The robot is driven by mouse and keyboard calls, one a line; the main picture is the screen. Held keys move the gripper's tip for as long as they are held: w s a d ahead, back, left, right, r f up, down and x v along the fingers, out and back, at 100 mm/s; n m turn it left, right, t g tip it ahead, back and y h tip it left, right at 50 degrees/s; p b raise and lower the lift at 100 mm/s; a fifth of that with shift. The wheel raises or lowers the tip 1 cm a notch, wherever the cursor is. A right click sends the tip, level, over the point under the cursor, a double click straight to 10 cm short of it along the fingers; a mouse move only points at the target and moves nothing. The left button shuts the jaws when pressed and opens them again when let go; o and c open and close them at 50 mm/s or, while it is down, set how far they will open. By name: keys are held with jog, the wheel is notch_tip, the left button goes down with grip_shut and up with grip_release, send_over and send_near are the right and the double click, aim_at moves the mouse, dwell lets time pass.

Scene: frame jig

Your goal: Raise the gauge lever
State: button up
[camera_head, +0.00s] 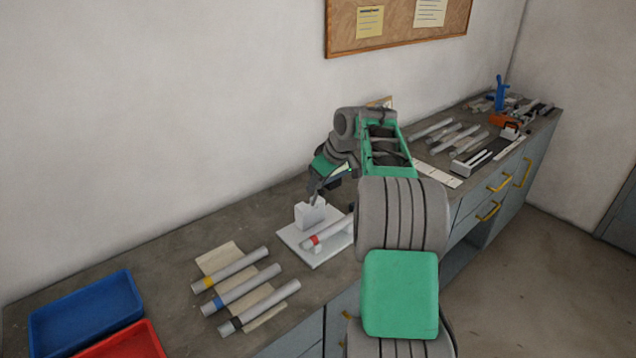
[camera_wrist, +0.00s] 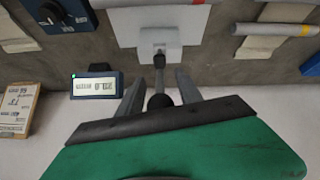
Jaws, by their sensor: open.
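The gauge lever (camera_wrist: 158,80) is a thin dark rod with a round black knob, in the middle of the wrist view. It rises from a white block (camera_wrist: 160,38) on a white base plate (camera_head: 301,250). My gripper (camera_wrist: 158,88) is open, one grey finger on each side of the lever and knob, with gaps visible. In the head view my gripper (camera_head: 314,194) is just above the white block (camera_head: 310,214), and it mostly hides the lever. A digital readout (camera_wrist: 95,87) with a green light sits left of the fingers. A red-banded tube (camera_head: 328,233) lies on the fixture.
Several banded tubes (camera_head: 241,290) lie on tan strips at the front left, beside a blue tray (camera_head: 90,310) and a red tray (camera_head: 125,345). More tubes and tools (camera_head: 470,140) lie at the far right. The wall stands close behind the fixture.

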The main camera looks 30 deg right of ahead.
jog(key=v, duration=0.7)
jog(key=shift+a, duration=0.1)
jog(key=shift+c, duration=0.3)
